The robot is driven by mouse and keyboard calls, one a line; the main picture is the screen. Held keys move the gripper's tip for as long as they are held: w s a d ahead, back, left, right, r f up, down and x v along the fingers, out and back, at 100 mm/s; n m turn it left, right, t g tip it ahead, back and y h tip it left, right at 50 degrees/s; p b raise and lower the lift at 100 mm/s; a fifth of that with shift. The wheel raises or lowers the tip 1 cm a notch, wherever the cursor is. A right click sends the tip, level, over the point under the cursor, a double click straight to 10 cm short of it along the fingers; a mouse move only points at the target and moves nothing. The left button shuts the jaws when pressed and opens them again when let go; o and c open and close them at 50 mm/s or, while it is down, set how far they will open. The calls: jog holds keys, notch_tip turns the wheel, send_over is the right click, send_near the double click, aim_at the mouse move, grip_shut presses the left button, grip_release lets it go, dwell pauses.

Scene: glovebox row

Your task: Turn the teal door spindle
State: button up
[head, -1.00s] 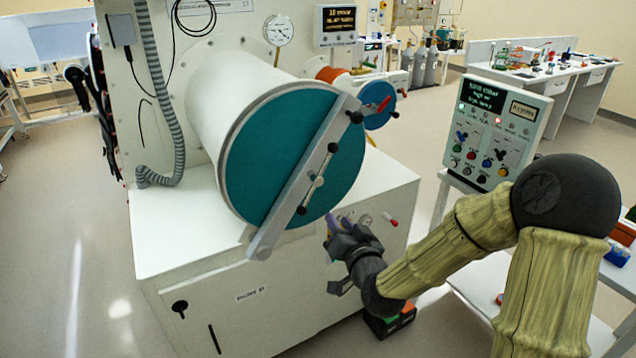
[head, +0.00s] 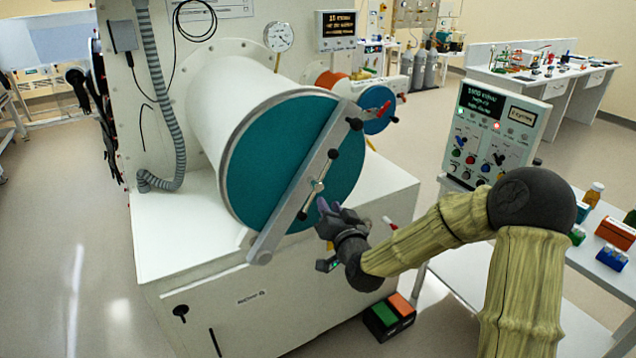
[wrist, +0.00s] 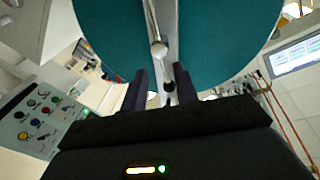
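The large teal door (head: 270,150) closes the white cylinder's end, with a grey bar (head: 290,205) slanting across it. The door spindle (head: 318,186) sits mid-bar, a metal crossbar with black ball ends. My gripper (head: 322,213) is just below and right of the spindle's lower end in the head view, apparently without contact. In the wrist view my gripper (wrist: 160,75) is open, its two dark fingers apart with nothing held. Beyond them are the teal door (wrist: 215,35), the spindle's metal rod (wrist: 152,22) and a black ball (wrist: 170,87). The exact gap is unclear.
A control panel (head: 492,130) stands to the right. A box with green and orange tops (head: 390,316) lies low by the cabinet. Open floor lies left.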

aim_at(318, 186)
jog(key=p+x, duration=0.2)
jog(key=x, duration=0.8)
jog(key=shift+w+a, duration=0.1)
jog(key=shift+w, duration=0.15)
jog(key=shift+c, duration=0.4)
grip_shut()
